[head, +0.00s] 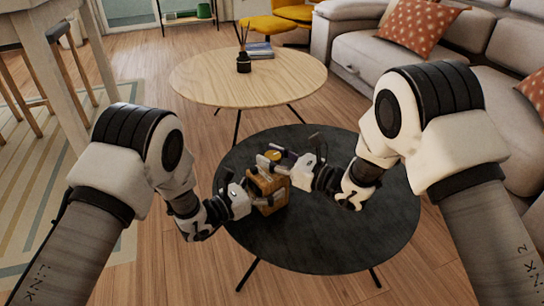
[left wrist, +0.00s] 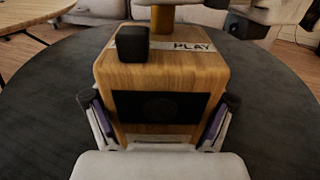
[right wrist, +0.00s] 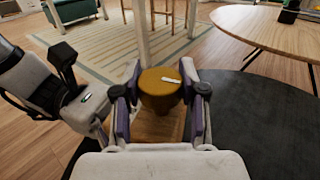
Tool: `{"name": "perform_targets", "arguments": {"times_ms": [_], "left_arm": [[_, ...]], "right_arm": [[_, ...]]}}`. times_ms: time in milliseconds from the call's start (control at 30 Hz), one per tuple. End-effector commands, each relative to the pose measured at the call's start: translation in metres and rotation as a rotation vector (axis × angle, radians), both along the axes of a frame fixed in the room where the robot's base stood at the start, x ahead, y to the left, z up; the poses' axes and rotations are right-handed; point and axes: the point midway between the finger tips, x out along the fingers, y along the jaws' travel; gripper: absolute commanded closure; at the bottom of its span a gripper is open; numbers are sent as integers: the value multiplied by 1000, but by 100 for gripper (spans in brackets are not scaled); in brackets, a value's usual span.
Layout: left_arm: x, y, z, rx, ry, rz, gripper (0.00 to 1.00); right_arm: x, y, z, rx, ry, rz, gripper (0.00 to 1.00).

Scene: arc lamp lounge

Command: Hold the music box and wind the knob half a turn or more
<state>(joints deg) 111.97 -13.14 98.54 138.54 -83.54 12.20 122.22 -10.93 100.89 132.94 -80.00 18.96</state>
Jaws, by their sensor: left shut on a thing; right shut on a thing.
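The music box (head: 268,188) is a wooden block on the dark round table; the left wrist view shows its dark front panel, a PLAY strip and a black block on top (left wrist: 134,43). My left gripper (head: 260,198) is shut on the box, one finger on each side (left wrist: 158,115). The yellow-brown knob (right wrist: 161,90) stands on top of the box and has a white mark on its upper face. My right gripper (right wrist: 160,104) is shut on the knob from both sides. The knob's lower part is partly hidden between the fingers.
The dark round table (head: 340,235) is clear at its front and right. A pale wooden round table (head: 205,80) stands behind it, with a dark jar (head: 244,63) and books (head: 259,50). A sofa (head: 350,50) stands at the right.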

Motion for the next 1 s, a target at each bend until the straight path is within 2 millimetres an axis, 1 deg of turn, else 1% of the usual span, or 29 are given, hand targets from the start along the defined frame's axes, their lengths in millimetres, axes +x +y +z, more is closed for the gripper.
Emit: {"name": "perform_targets", "arguments": {"times_ms": [200, 567, 600, 667, 1000], "left_arm": [[-1, -1, -1, 3, 1, -4, 75], [-1, -1, -1, 3, 1, -3, 75], [-1, -1, -1, 3, 1, -3, 75], [-1, -1, -1, 2, 2, -3, 75], [-1, 0, -1, 1, 2, -2, 75]], "right_arm": [[0, 0, 0, -2, -2, -37, 93], [0, 0, 0, -2, -3, -41, 93], [0, 0, 0, -2, -2, -41, 52], [0, 0, 0, -2, -2, -42, 32], [-1, -3, 0, -2, -1, -43, 32]]}}
